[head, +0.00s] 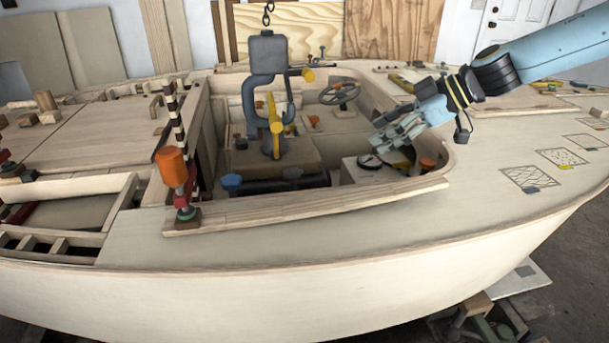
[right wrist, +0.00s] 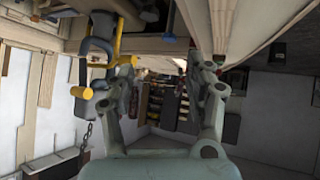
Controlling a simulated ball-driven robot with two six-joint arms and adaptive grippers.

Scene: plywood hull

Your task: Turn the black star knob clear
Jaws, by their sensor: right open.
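A dark knob (head: 292,174) sits on top of a black cylinder (head: 268,186) in the cockpit, beside a blue knob (head: 231,182). It is too small to tell whether it is star-shaped. My right gripper (head: 378,141) is over the right side of the cockpit, well to the right of the dark knob and apart from it. Its fingers are open in the right wrist view (right wrist: 163,70), with nothing between them. I cannot pick out the dark knob in the right wrist view. My left gripper is not in view.
A grey fixture with a yellow lever (head: 275,118) stands mid-cockpit under a chain (head: 268,12). A white box with a gauge (head: 370,162) is below my right gripper. A clamp with an orange handle (head: 172,168) stands at the near-left coaming.

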